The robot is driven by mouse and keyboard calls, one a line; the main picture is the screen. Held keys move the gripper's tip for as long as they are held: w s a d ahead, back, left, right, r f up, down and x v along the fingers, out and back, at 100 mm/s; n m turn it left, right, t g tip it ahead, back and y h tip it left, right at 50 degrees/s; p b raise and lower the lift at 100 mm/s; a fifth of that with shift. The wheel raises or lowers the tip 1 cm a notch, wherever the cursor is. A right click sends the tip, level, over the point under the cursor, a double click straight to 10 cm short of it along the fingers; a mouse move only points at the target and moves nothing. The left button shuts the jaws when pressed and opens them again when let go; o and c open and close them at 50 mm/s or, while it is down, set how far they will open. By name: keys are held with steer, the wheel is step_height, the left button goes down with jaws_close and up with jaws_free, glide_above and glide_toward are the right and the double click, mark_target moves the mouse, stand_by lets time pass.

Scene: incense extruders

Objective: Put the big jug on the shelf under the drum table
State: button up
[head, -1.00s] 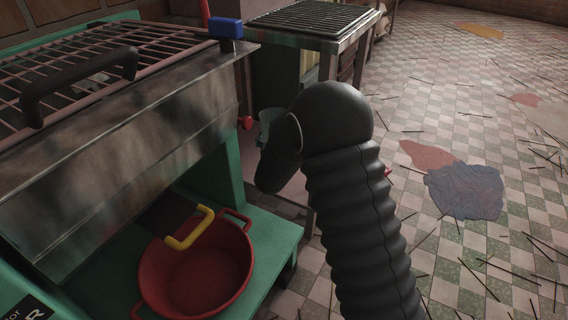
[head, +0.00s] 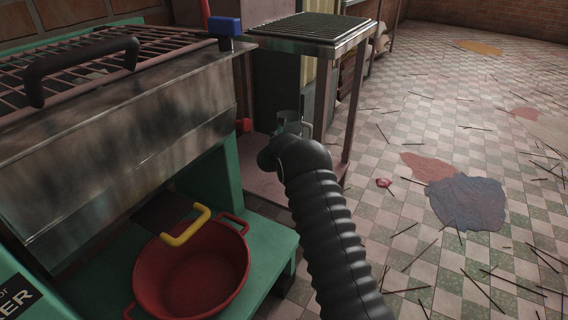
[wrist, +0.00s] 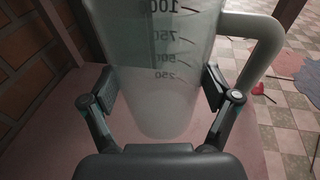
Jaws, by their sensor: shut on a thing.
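The big jug (wrist: 160,60) is a translucent measuring jug with dark volume marks and a handle on its right. In the wrist view it stands upright between the two fingers of my gripper (wrist: 162,92), which is shut on its sides. In the head view only the jug's upper part (head: 289,119) shows past my arm, which hides the fingers. The drum table (head: 310,32) has a dark slatted top on thin legs and a pinkish low shelf (head: 262,183). The jug is below the top's level, over that shelf. I cannot tell whether its base touches the shelf.
A green machine with a metal housing (head: 120,120) stands close on the left. A red basin (head: 195,275) sits on its green ledge (head: 268,240). A brick wall (wrist: 25,70) is left of the shelf. The tiled floor at right has scattered sticks and a dark cloth (head: 466,203).

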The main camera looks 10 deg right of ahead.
step_height(320, 180, down, 9)
steer(key=shift+a+r+b, duration=0.1)
steer(key=shift+r+b, duration=0.1)
steer(key=shift+b, duration=0.3)
steer(key=shift+f, duration=0.15)
steer(key=o, duration=1)
steer(key=shift+s, duration=0.1)
steer(key=shift+s+a, duration=0.1)
steer(key=shift+s, duration=0.1)
steer(key=p+v, duration=0.1)
steer(key=v, duration=1)
steer(key=shift+s, duration=0.3)
